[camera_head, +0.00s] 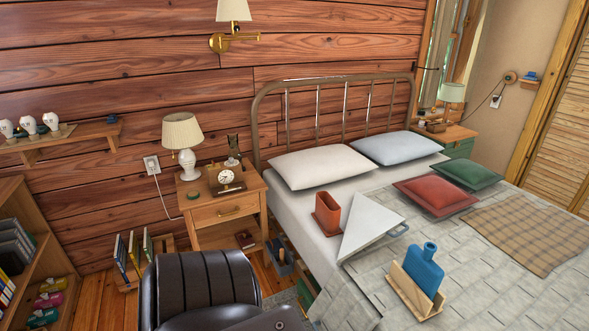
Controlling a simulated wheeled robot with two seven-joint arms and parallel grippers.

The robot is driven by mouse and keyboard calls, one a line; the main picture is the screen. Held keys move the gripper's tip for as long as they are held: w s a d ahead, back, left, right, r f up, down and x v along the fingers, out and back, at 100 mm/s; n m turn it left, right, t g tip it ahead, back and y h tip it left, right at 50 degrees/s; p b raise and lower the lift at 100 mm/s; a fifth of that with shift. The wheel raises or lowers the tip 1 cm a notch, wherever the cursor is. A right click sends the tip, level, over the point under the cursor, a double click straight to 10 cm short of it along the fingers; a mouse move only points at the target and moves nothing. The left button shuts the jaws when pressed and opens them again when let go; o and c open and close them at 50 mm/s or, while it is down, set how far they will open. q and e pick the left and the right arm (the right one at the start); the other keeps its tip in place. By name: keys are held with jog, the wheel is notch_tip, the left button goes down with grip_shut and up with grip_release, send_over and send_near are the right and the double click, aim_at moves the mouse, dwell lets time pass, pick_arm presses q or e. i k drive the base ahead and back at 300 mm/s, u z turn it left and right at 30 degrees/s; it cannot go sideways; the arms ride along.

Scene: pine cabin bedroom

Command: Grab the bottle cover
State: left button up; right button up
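A blue bottle-shaped thing (425,267) with a short neck and round top, which looks like the bottle cover, stands tilted in a light wooden holder (409,291). The holder rests on the grey-white patchwork quilt near the front of the bed. Part of the blue thing's lower end is hidden by the holder. Neither my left gripper nor my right gripper shows in the head view.
An orange-red open container (327,214) and a white triangular folded piece (371,226) are on the bed behind the holder. Red (436,195) and green (467,173) cushions lie farther back. A black chair (205,285) stands left of the bed, before the nightstand (222,207).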

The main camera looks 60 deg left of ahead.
aim_at(326, 214)
jog(key=u, duration=3.6)
jog(key=i, duration=2.35)
jog(key=z, duration=4.25)
